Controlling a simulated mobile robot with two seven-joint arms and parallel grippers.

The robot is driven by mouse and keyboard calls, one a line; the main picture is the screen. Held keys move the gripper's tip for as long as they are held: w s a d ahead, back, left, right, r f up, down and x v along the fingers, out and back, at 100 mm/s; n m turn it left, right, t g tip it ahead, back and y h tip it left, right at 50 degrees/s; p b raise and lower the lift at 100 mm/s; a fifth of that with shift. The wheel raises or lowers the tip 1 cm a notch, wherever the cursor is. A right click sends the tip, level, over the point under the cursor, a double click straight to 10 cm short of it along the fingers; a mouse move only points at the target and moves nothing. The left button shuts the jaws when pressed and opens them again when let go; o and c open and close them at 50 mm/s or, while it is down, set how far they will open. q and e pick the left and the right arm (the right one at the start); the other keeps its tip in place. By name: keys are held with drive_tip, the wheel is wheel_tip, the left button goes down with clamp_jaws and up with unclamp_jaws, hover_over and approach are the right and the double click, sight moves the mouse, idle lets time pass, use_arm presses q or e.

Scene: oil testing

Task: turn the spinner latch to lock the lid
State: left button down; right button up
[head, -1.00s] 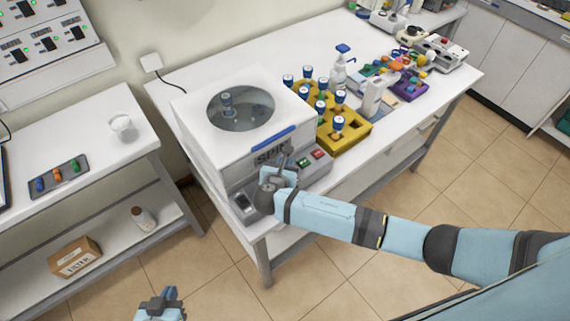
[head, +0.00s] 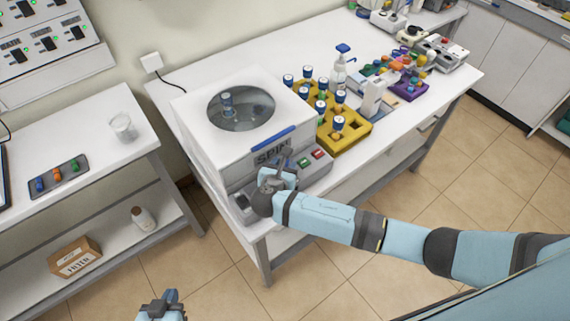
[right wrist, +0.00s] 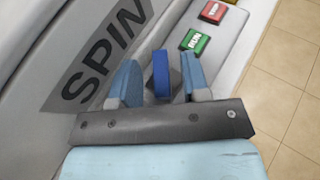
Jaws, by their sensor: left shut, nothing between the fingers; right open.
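The white spinner (head: 215,133) stands at the left end of the table with its lid (head: 190,108) down. The lid has a round window and a blue front handle (head: 273,138). My right gripper (head: 286,161) is at the spinner's front panel, just below the SPIN label. In the right wrist view its open fingers (right wrist: 159,62) stand on either side of the blue latch (right wrist: 161,76), with gaps visible. The latch's dark base is partly hidden; the gripper covers the latch in the head view. My left gripper (head: 160,303) is shut and empty at the bottom edge.
The green RUN button (right wrist: 195,41) and a red button (right wrist: 213,12) are close beside the latch on the panel. A yellow rack (head: 345,141) with blue-capped vials stands right of the spinner. A side table (head: 85,150) is at the left.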

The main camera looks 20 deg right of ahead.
drive_tip(key=b+v, duration=0.1)
drive_tip(key=v, duration=1.1)
drive_tip(key=shift+s+a+r+b, duration=0.15)
drive_tip(key=shift+s+r+b, duration=0.1)
drive_tip(key=shift+s+b, duration=0.05)
